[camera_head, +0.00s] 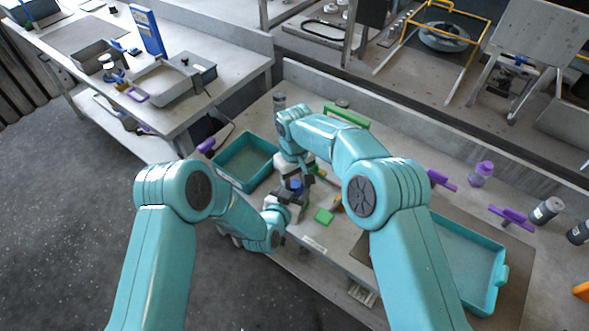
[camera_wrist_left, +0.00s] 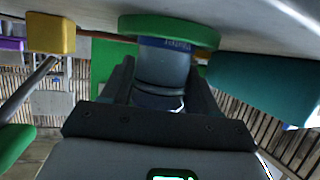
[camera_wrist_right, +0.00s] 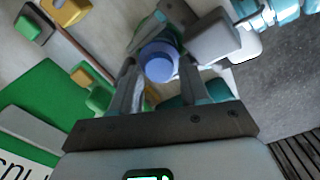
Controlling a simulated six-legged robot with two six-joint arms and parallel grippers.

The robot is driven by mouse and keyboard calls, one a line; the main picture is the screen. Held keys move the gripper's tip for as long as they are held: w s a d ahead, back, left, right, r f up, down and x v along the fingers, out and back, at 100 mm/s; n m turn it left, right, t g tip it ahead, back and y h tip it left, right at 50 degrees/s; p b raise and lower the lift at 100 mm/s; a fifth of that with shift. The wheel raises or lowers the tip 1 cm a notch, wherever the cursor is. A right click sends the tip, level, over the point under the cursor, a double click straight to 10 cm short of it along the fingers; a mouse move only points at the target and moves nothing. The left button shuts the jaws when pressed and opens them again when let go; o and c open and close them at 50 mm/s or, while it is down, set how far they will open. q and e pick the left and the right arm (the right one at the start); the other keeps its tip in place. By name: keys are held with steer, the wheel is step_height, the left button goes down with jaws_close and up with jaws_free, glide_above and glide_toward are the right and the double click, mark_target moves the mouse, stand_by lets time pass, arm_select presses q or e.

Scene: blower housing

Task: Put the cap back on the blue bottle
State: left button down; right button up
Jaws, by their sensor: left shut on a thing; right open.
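The blue bottle (camera_wrist_left: 163,68) is between the fingers of my left gripper (camera_wrist_left: 160,88), which is shut on it. In the left wrist view it meets a round green disc (camera_wrist_left: 168,28) at the table. In the right wrist view a round blue cap-like top (camera_wrist_right: 161,66) lies between the fingertips of my right gripper (camera_wrist_right: 158,82), which is open around it with space at the sides. I cannot tell whether this top is seated on the neck. In the head view the blue piece (camera_head: 296,186) shows small between both grippers, partly hidden.
A teal tray (camera_head: 222,176) lies left of the grippers, and a larger one (camera_head: 500,270) lies at right. A green square (camera_head: 324,216) is close by on the table. My right arm hides part of the table.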

arm_select(q)
steer(key=shift+s+f, duration=0.1)
steer(key=shift+f, duration=0.05)
arm_select(e)
steer(key=shift+f, duration=0.4)
jaws_close()
steer(key=shift+o, duration=1.8)
jaws_free()
steer(key=shift+s+a, duration=0.1)
steer(key=shift+r, duration=0.1)
step_height(320, 180, up, 12)
